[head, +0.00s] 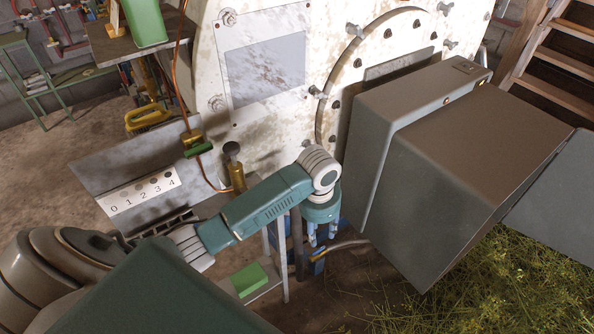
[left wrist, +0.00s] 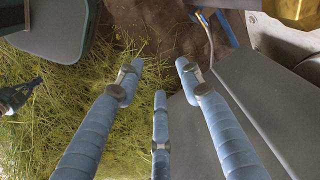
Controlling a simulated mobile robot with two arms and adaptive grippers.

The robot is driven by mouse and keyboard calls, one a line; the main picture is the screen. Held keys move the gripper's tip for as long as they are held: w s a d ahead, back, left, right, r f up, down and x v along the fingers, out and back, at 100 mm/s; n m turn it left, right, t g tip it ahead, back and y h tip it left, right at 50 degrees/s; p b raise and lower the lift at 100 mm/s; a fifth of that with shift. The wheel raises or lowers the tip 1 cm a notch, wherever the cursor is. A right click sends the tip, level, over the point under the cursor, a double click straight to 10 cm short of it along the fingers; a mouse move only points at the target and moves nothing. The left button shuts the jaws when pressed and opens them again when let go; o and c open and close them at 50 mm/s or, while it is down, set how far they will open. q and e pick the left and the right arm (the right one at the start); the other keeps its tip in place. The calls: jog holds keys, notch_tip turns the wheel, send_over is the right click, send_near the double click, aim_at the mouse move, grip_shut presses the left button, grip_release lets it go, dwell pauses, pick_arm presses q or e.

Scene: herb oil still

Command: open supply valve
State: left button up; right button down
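A small valve with a green lever handle (head: 198,149) sits on a thin copper pipe in front of the big pale vessel, left of centre in the head view. Its handle lies roughly across the pipe. I take it for the supply valve, but no label shows. My left gripper (head: 319,238) points down to the right of the valve and below it, clearly apart from it. In the left wrist view its blue fingers (left wrist: 160,95) are spread with nothing between them.
A brass fitting (head: 233,165) stands between the valve and my left arm. A plate numbered 0 to 4 (head: 140,191) is at the left. Large grey boxes (head: 470,160) fill the right. Cut herbs (head: 500,285) cover the lower right floor. A green block (head: 248,279) lies below my arm.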

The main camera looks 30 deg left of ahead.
pick_arm(q)
jog(key=w+a+r+n+g, duration=0.1)
jog(key=w+a+r, duration=0.5)
jog(key=a+r, duration=0.15)
jog(key=w+a+r+n, duration=0.1)
jog(key=w+a+r, duration=0.4)
jog(key=a+r, duration=0.25)
jog(key=f+p, duration=0.1)
jog(key=f, duration=0.4)
jog(key=f+p, duration=0.1)
jog(key=f, duration=0.4)
jog(key=shift+w+d, duration=0.15)
jog(key=shift+w, duration=0.05)
grip_shut()
